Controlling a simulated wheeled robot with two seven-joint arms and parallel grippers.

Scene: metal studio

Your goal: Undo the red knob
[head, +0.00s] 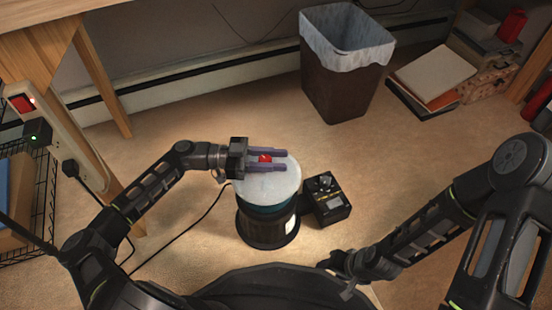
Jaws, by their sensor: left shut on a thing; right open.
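The red knob (265,158) shows as a small red patch on top of a round, white-topped container (268,188) with a dark lower body. My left gripper (284,159) reaches in from the left, with its two purple fingers on either side of the red knob. It is shut on the knob, which the fingers partly hide. My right gripper (335,266) is low in the view, right of the container and away from the knob. Its fingers are small and dark here.
A small black box with a dial (328,198) stands right of the container. A lined waste bin (345,65) stands behind, with papers and boxes (437,75) to its right. A power strip (40,115) runs along the desk leg at left. Carpet is clear between them.

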